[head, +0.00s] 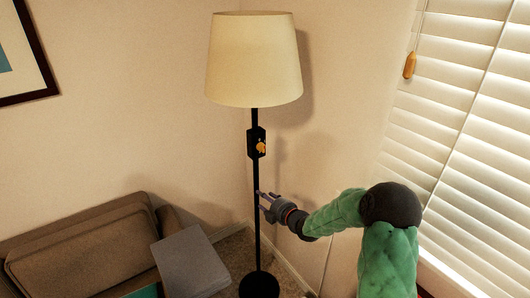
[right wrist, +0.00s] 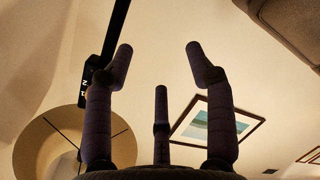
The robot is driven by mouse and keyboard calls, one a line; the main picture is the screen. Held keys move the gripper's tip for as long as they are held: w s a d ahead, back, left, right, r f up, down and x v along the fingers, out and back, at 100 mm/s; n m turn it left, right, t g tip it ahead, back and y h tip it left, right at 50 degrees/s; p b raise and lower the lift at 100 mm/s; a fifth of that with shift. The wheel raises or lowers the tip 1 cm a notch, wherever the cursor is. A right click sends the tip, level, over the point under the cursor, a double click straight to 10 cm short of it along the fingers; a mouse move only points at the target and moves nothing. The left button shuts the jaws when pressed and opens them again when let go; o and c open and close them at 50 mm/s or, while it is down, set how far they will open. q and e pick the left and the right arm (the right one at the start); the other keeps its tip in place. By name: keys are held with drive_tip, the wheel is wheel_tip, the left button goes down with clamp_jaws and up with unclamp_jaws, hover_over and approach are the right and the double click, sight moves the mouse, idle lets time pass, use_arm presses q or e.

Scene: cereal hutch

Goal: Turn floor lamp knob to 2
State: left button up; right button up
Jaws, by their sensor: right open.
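The floor lamp has a cream shade (head: 254,58), a thin black pole (head: 257,225) and a black switch box (head: 252,137) on the pole below the shade. An orange knob (head: 261,147) sits on the box's face; its setting is too small to read. My right gripper (head: 263,201) is open and empty, close to the pole and below the knob. In the right wrist view its fingers (right wrist: 160,62) are spread, with the pole (right wrist: 108,35) to their left. There the switch box is partly hidden behind the left finger, with a small pale mark showing. My left gripper is out of view.
A brown armchair (head: 75,245) and a grey box-shaped piece (head: 190,262) stand at lower left. Window blinds (head: 460,120) with an orange cord pull (head: 409,66) are at right. The lamp stands near the wall corner. A framed picture (head: 22,55) hangs at left.

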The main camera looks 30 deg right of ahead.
sight(264, 149)
drive_tip(key=d+r+n+t, duration=0.2)
drive_tip(key=d+r+n, duration=0.1)
drive_tip(key=r, duration=0.4)
drive_tip(key=d+r+n+t, duration=0.1)
drive_tip(key=d+r+n, duration=0.25)
drive_tip(key=r, duration=0.25)
drive_tip(key=w, duration=1)
drive_tip(key=shift+w+a+r+b, duration=0.15)
drive_tip(key=shift+a+r+b, duration=0.1)
drive_tip(key=shift+a+b, duration=0.15)
clamp_jaws()
